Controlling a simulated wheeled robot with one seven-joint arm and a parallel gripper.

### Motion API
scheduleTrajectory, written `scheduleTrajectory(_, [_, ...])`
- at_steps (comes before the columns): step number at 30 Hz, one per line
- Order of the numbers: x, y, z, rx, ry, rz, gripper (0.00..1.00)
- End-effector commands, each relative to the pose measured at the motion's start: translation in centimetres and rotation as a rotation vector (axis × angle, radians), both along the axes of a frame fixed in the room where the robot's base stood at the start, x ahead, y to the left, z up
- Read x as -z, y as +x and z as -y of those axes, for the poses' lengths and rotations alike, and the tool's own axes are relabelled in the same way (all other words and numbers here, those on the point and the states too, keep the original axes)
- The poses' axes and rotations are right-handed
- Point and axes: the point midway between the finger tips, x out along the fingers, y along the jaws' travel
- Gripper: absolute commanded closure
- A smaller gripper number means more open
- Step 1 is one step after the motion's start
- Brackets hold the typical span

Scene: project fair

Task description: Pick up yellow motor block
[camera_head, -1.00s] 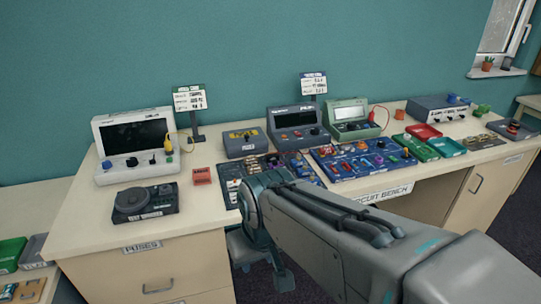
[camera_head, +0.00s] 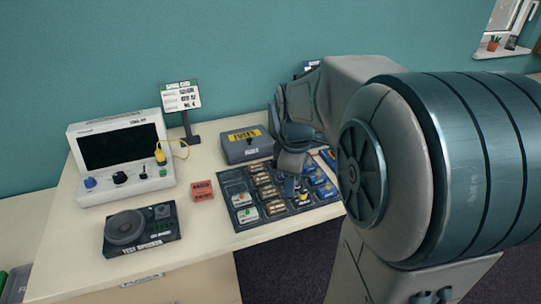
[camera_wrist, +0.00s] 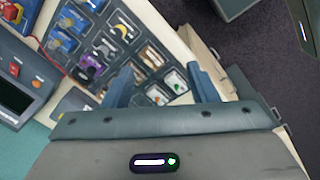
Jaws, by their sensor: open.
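A small block with a yellow part (camera_head: 303,197), seemingly the yellow motor block, sits on the dark parts tray (camera_head: 240,216) in the head view. In the wrist view, a block with yellow on it (camera_wrist: 122,30) lies beyond the fingers, toward the top left. My gripper (camera_head: 290,186) points down over the tray, partly hidden by my own wrist. In the wrist view my gripper (camera_wrist: 162,84) shows two parted fingers with nothing held between them. Brown and pale blocks lie beyond and between the fingertips. I cannot tell the exact height above the tray.
A grey box with a yellow label (camera_head: 247,146) stands behind the tray. A red block (camera_head: 202,191), a black speaker unit (camera_head: 142,229) and a white-framed monitor (camera_head: 120,160) are to the left. A sign stand (camera_head: 183,100) stands behind. My arm hides the bench's right side.

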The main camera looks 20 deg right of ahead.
Motion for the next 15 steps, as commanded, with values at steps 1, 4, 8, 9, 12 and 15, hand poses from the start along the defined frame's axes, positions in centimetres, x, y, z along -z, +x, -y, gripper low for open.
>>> scheduleTrajectory(1, [-0.1,1.3,1.3,-0.084,0.0,-0.026,0.47])
scheduleTrajectory(4, [0.2,3.3,3.4,-0.268,0.001,-0.06,0.47])
scheduleTrajectory(8, [0.8,5.2,5.7,-0.466,0.013,-0.09,0.47])
scheduleTrajectory(9, [1.0,5.7,6.2,-0.514,0.015,-0.094,0.47])
scheduleTrajectory(12, [1.4,6.4,7.3,-0.603,0.023,-0.103,0.47])
scheduleTrajectory(15, [1.8,6.8,7.8,-0.653,0.028,-0.107,0.47])
